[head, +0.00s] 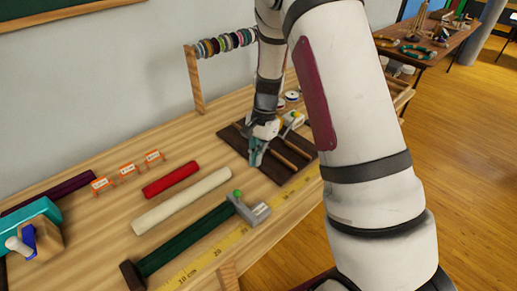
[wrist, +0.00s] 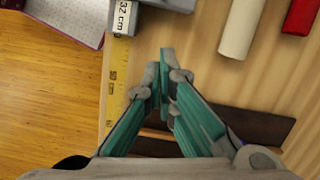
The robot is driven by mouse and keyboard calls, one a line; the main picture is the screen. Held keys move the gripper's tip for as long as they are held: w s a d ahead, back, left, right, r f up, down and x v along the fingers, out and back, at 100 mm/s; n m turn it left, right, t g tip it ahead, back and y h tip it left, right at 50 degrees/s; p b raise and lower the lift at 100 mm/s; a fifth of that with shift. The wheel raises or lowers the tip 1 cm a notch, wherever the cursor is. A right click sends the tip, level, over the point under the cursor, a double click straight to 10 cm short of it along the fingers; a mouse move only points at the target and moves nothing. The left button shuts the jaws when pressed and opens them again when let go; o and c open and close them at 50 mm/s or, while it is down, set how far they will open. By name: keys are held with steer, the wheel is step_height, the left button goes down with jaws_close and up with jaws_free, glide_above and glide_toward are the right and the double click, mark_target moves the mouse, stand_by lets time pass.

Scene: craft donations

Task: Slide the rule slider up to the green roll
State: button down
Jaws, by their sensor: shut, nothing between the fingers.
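The rule slider (head: 253,209) is a grey block with a green knob on the yellow rule (head: 232,240) along the table's front edge. The dark green roll (head: 188,240) lies left of it, its right end close to the slider; I cannot tell whether they touch. In the wrist view the slider (wrist: 125,18) is at the top edge, with a "32 cm" label, and the rule (wrist: 117,85) runs down the left; the green roll is out of that view. My gripper (head: 256,158) has teal fingers, shut and empty, above the dark tray, right of and apart from the slider. Its fingertips (wrist: 166,58) point towards the slider side.
A cream roll (head: 182,200) and a red roll (head: 171,180) lie behind the green roll. The dark brown tray (head: 232,138) holds wooden tools. A rack of spools (head: 194,80) stands at the back. Small orange-marked cards (head: 128,169) and a teal-topped device (head: 30,225) are left.

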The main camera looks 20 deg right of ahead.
steer(key=s+a+f+p, duration=0.2)
steer(key=a+f, duration=0.2)
steer(key=f, duration=0.1)
steer(key=shift+s+a+f, duration=0.15)
steer(key=shift+s+a, duration=0.05)
steer(key=shift+s+a+f, duration=0.1)
steer(key=shift+s+a, duration=0.25)
steer(key=shift+a, duration=0.35)
steer(key=shift+d, duration=0.1)
